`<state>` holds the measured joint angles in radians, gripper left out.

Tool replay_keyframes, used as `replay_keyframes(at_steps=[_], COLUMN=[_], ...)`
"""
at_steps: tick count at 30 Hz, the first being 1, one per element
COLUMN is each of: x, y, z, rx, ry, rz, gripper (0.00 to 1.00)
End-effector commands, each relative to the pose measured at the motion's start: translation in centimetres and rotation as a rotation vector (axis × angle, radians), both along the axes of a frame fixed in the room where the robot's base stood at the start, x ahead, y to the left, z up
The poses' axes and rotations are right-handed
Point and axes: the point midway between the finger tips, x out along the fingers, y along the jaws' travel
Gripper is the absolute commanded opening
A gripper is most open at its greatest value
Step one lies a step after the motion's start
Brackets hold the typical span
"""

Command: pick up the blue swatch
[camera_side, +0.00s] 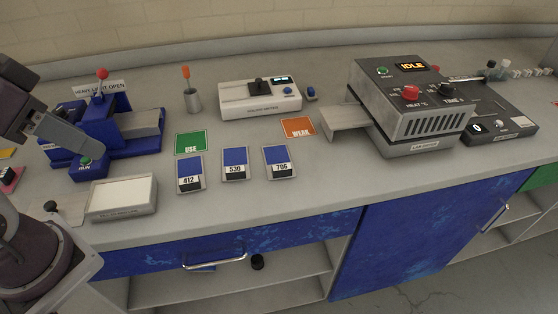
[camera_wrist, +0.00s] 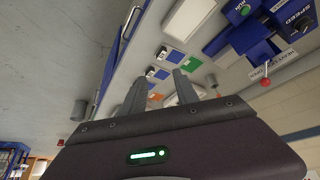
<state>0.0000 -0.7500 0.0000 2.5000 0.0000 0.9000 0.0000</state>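Three blue swatches lie in a row on the grey bench in the side view: one labelled 412 (camera_side: 190,165), one that looks like 530 (camera_side: 235,158) and one that looks like 706 (camera_side: 278,157). Each has a blue upper part and a dark lower part with a white label. In the wrist view small blue swatches (camera_wrist: 177,56) show beyond my fingers, some partly hidden by them. My gripper (camera_wrist: 160,76) is open and empty, its two fingers apart. In the side view my gripper (camera_side: 88,143) is at the left edge, well left of the swatches.
A green USE card (camera_side: 191,142) and an orange WEAK card (camera_side: 297,127) lie behind the swatches. A blue machine (camera_side: 125,145) and pale-topped tray (camera_side: 122,196) are left. A white meter (camera_side: 260,103) stands behind; a grey dryer (camera_side: 415,115) with a protruding shelf is right.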

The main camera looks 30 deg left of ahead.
Motion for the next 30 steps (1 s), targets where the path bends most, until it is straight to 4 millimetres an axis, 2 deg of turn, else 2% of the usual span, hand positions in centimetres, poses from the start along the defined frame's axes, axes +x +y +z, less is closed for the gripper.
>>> replay_keyframes(at_steps=[1, 3, 11, 14, 17, 18, 20, 21, 23, 24, 27, 30], x=[0.0, 0.0, 0.1, 1.7, 6.3, 8.8, 12.4, 14.8, 18.2, 20.4, 24.5, 26.9], y=[0.0, 0.0, 0.0, -0.2, -1.2, -2.0, -3.4, -4.4, -6.3, -7.7, -10.8, -13.2], z=[0.0, 0.0, 0.0, 0.8, 2.0, 2.0, 1.5, 0.8, -1.0, -2.5, -7.1, -11.3], rx=[0.0, 0.0, 0.001, 0.028, 0.09, 0.118, 0.152, 0.171, 0.191, 0.2, 0.208, 0.206], ry=[0.0, 0.0, 0.001, 0.032, 0.109, 0.145, 0.198, 0.23, 0.281, 0.311, 0.38, 0.429], rz=[0.0, 0.0, -0.002, -0.042, -0.151, -0.21, -0.301, -0.361, -0.451, -0.511, -0.639, -0.728], gripper=[0.36, 0.44, 0.44, 0.44, 0.44, 0.44, 0.44, 0.44, 0.44, 0.44, 0.44, 0.44])
